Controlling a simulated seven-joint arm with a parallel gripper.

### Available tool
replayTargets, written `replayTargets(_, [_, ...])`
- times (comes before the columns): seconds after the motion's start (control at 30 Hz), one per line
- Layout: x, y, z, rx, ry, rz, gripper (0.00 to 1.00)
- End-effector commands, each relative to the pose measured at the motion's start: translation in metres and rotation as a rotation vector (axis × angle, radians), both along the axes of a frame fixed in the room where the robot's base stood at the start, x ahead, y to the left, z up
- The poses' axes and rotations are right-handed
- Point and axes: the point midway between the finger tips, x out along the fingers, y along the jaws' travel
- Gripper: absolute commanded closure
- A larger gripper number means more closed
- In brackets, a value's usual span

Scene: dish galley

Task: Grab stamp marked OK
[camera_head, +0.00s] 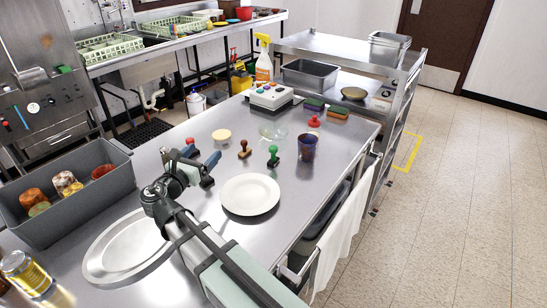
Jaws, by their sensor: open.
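Several stamps stand on the steel table: a brown-handled one (244,150), a green-handled one (273,157) and a red-topped item that may be one (314,122). Another red knob (190,141) shows just beyond my gripper, partly hidden by it. No OK mark is legible on any of them at this size. My gripper (202,162) is open, over the table left of the brown-handled stamp and behind the white plate. Dark blue parts at its tip are hard to tell apart from things behind it.
A white plate (250,195), an oval platter (110,262) and a grey tub (35,222) of cups lie nearby. A dark tumbler (307,148), a clear glass dish (273,131), a pale bowl (221,135) and a button box (270,95) stand around the stamps.

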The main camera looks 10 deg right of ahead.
Motion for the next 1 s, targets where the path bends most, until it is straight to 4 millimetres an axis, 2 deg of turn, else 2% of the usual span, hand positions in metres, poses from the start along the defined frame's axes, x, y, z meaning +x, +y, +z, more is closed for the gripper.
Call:
replayTargets(0.03, [0.008,-0.019,0.004,0.003,-0.004,-0.030,0.11])
replayTargets(0.3, [0.039,-0.126,0.036,0.029,-0.045,-0.190,0.11])
replayTargets(0.63, [0.058,-0.259,0.082,0.096,-0.099,-0.380,0.11])
replayTargets(0.87, [0.060,-0.349,0.093,0.280,-0.090,-0.500,0.11])
replayTargets(1.0, [0.058,-0.396,0.089,0.494,-0.079,-0.568,0.11])
